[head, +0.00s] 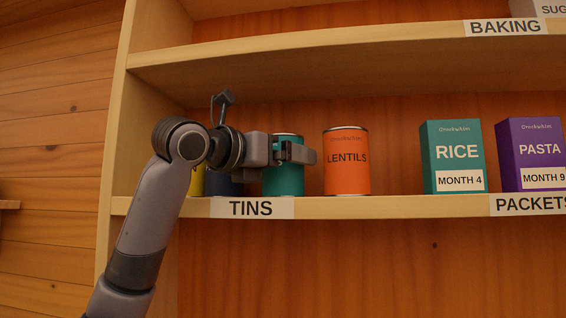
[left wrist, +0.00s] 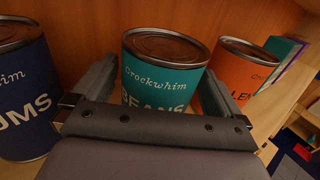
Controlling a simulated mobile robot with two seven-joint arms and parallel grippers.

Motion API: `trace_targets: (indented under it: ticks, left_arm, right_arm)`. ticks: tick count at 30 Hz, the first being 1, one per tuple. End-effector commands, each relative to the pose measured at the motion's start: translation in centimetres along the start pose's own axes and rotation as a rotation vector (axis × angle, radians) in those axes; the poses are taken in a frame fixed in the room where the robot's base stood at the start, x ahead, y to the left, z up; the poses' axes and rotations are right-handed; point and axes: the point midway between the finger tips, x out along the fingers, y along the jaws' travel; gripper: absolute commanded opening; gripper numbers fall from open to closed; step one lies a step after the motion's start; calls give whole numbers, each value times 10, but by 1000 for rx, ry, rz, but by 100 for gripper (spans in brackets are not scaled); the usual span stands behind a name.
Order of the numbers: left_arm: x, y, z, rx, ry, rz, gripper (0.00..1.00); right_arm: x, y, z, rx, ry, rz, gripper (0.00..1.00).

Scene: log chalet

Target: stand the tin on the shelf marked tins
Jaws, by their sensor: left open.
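A teal tin (head: 284,183) stands upright on the shelf board (head: 390,203), just behind and right of the TINS label (head: 251,208). In the left wrist view the teal tin (left wrist: 162,72) reads Crockwhim and BEANS. My left gripper (head: 300,153) is at the tin's upper half and hides part of it. In the left wrist view the fingers of my left gripper (left wrist: 156,92) are open, one on each side of the tin. I cannot tell whether they touch it. My right gripper is not in view.
An orange LENTILS tin (head: 347,176) stands close on the right. A dark blue tin (left wrist: 24,95) stands on the left, with a bit of a yellow tin (head: 197,183) beyond it. RICE (head: 455,155) and PASTA (head: 535,153) boxes stand farther right. A shelf board (head: 300,62) runs above.

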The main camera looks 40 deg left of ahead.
Motion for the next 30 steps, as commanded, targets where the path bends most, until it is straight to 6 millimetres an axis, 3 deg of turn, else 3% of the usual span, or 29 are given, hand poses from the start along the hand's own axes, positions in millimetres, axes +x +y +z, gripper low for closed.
trace_targets:
  ticks: [9, 15, 21, 30]
  left_arm:
    - [-67, 1, -2, 3, -5, 3, 100]
    - [-100, 0, -1, 1, -4, 2, 100]
    - [-113, 0, -1, 0, -1, 1, 100]
    - [-114, 0, -1, 0, 0, 1, 100]
  right_arm:
    - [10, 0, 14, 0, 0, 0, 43]
    - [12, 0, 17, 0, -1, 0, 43]
    - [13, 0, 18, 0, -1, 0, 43]
    - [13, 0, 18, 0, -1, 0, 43]
